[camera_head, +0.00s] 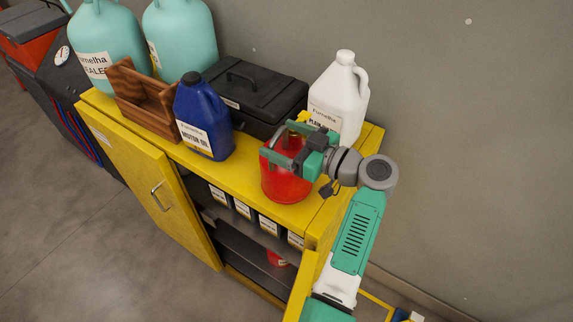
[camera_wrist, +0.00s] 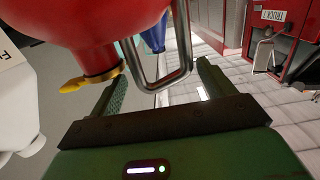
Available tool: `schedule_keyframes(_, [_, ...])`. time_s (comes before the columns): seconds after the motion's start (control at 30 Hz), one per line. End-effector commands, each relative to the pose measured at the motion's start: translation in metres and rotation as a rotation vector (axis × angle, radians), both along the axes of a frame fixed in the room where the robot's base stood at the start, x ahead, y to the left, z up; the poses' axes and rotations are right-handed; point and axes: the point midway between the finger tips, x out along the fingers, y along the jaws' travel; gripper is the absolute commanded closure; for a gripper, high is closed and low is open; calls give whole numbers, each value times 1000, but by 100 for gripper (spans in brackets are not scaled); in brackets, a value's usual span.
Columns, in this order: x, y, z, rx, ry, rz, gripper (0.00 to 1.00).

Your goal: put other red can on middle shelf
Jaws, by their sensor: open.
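A red can (camera_head: 285,185) stands on top of the yellow cabinet, near its right end. My gripper (camera_head: 280,152) is at the top of this can, open. In the wrist view the can (camera_wrist: 90,30) fills the upper left, with a yellow spout tip, and its metal loop handle (camera_wrist: 172,75) lies between the spread fingers of my gripper (camera_wrist: 165,88). I cannot tell whether the fingers touch it. Another red can (camera_head: 277,259) shows partly inside the cabinet on a lower level. The shelf above it (camera_head: 262,238) carries several dark containers with white labels.
The yellow cabinet (camera_head: 245,178) has its left door (camera_head: 150,190) swung open. On top are a blue oil jug (camera_head: 203,115), a black toolbox (camera_head: 255,90), a white jug (camera_head: 340,95), a wooden tray (camera_head: 145,100) and teal jugs (camera_head: 110,45).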

Motion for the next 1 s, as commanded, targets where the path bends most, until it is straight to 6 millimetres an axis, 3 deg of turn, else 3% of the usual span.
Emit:
schedule_keyframes(0.07, [0, 0, 0, 0, 0, 0, 19])
schedule_keyframes(0.5, [0, -1, 0, 0, 0, -2, 100])
schedule_keyframes(1.0, [0, -1, 17, 0, -9, -3, 100])
